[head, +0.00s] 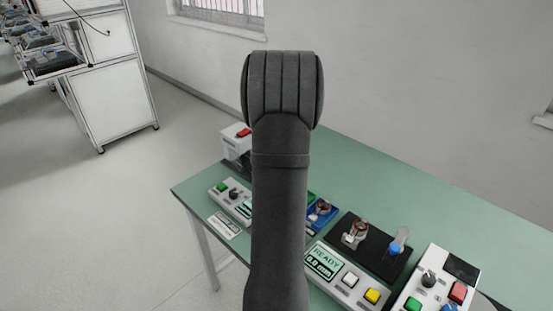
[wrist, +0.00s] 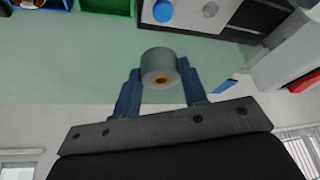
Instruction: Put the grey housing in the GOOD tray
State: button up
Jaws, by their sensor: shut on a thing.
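The grey housing (wrist: 160,62) is a short grey cylinder with a brass-coloured centre, seen in the wrist view. My gripper (wrist: 160,78) is shut on it, one blue finger on each side, and the green table top shows beyond. In the wrist view a green tray wall (wrist: 106,7) is at the top edge, apart from the housing. In the head view a bit of green (head: 311,197) shows beside my arm. No GOOD label is readable. My arm hides the gripper and housing in the head view.
A blue tray (head: 328,221) holding a copper-coloured part stands right of my arm. A black test fixture (head: 380,262), a READY display panel (head: 324,262) and a button box (head: 433,285) fill the right front. The table's back (head: 350,160) is clear.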

jog(key=shift+s+d+f, duration=0.6)
jog(key=shift+s+f, duration=0.45)
jog(key=shift+f, duration=0.35)
jog(key=shift+s+d+f, duration=0.65)
jog(key=shift+s+f, duration=0.45)
jog(key=shift+f, duration=0.25)
jog(key=shift+s+d+f, duration=0.6)
jog(key=shift+s+f, duration=0.45)
jog(key=shift+f, duration=0.35)
jog(key=shift+f, duration=0.4)
jog(key=shift+f, duration=0.6)
jog(key=shift+f, duration=0.35)
jog(key=o, duration=1.1)
